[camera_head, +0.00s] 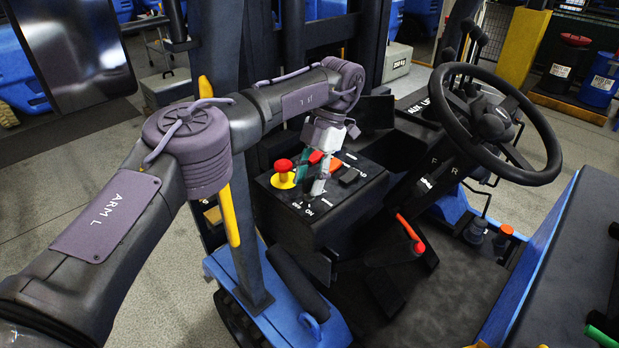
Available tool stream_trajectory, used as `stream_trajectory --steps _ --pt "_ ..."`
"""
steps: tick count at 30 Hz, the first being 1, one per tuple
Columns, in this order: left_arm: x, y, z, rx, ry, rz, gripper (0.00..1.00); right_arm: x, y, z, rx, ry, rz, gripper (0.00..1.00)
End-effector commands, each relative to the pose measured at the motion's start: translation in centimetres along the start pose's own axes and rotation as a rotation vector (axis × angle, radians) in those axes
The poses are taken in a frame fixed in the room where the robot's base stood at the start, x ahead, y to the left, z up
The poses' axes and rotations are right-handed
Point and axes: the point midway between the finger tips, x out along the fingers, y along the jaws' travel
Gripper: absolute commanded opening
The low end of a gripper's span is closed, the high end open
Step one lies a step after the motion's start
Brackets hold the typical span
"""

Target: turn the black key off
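The black control panel (345,208) sits beside the steering column. White ON and OFF lettering shows near its front edge. My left gripper (315,184) reaches down over the panel, with its fingertips low beside this lettering. The black key is not clearly distinguishable there; the fingers and the dark panel hide it. I cannot tell whether the fingers are shut on it. A red mushroom button (283,166) on a yellow base stands left of the gripper. A dark switch (349,176) lies to its right. My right gripper is out of view.
A black steering wheel (447,104) rises to the right of the panel. A lever with a red handle (409,229) stands below the panel on the right. Blue upright posts and a yellow bar (230,214) are close to my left arm.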

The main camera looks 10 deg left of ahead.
Motion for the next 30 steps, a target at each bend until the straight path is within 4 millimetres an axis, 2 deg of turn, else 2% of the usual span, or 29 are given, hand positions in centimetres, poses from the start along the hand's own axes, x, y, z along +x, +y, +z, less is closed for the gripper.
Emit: stream_trajectory --steps 7,10,21,30 --pt "-0.1 0.0 0.0 0.001 0.001 0.000 0.41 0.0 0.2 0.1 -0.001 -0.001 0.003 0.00" --pt "-0.7 0.0 -0.3 0.001 0.000 0.000 0.41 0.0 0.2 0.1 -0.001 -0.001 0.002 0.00" --pt "-6.9 0.1 -2.8 -0.002 -0.002 0.006 0.41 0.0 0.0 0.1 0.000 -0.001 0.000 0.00" --pt "-8.9 0.0 -3.6 0.000 0.001 0.002 0.41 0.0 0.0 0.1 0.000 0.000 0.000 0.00"
